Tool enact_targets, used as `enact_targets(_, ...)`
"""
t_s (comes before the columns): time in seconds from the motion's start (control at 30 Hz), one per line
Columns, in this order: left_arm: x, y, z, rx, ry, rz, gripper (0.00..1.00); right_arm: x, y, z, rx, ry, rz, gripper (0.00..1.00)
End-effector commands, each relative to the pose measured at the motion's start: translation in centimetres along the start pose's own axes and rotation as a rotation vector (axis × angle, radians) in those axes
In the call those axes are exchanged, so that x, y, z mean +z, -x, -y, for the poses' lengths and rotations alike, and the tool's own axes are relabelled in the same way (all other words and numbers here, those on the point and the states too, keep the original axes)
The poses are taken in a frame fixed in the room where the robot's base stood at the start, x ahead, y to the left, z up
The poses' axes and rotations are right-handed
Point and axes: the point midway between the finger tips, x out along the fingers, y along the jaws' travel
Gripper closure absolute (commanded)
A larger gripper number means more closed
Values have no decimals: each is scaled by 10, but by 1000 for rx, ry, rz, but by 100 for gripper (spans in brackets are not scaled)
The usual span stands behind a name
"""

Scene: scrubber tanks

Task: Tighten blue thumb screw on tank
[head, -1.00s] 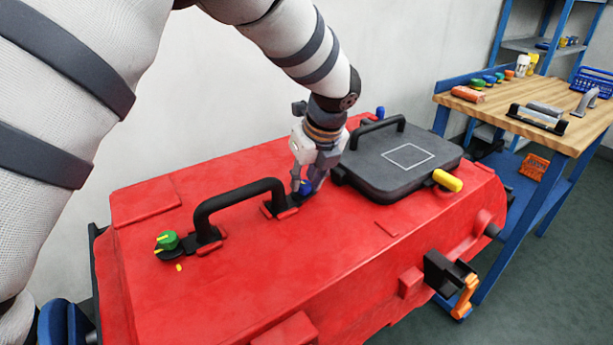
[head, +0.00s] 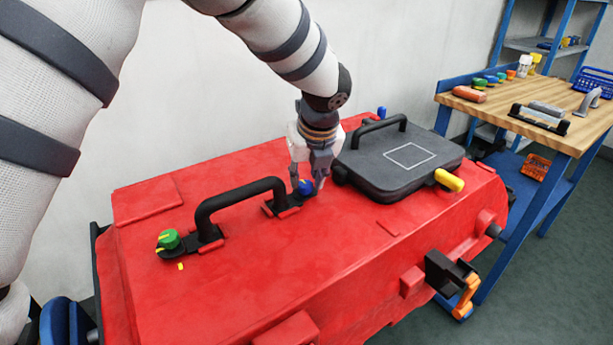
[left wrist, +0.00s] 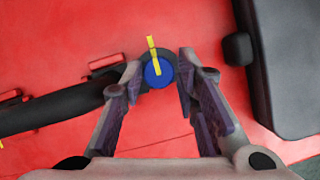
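The blue thumb screw (head: 305,187) sits on top of the red tank (head: 245,245), by the far end of the black handle. In the left wrist view the blue thumb screw (left wrist: 159,75) is round, with a yellow line roughly in line with a yellow mark beside it. My left gripper (head: 308,186) points down over it. In the left wrist view the fingers of my left gripper (left wrist: 159,72) are apart, one on each side of the screw. A gap shows on the right side; the left finger is very close, and contact cannot be told. My right gripper is not in view.
A black handle (head: 240,197) and a green knob (head: 169,239) stand left of the screw. A dark lid (head: 405,160) with a yellow latch (head: 449,180) lies just right of my gripper. A workbench (head: 545,130) stands beyond, right.

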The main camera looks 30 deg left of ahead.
Motion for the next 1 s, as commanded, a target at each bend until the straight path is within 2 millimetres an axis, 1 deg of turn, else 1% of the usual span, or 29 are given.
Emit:
enact_targets(0.03,1,3,0,-3,1,3,57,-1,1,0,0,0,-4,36)
enact_targets(0.07,1,2,0,-3,1,2,54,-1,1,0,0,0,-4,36)
enact_targets(0.3,-2,0,0,2,0,-3,54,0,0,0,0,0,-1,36)
enact_targets(0.37,-2,2,0,1,1,-3,54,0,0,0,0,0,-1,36)
enact_targets(0.47,-1,18,0,-1,1,-2,54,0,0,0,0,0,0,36)
enact_targets(0.7,0,83,0,-3,2,0,54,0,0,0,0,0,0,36)
enact_targets(0.8,0,103,0,-2,1,0,54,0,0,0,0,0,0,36)
enact_targets(0.9,0,116,0,-1,1,-1,54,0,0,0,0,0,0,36)
enact_targets(1.0,0,121,0,0,1,-2,54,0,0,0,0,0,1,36)
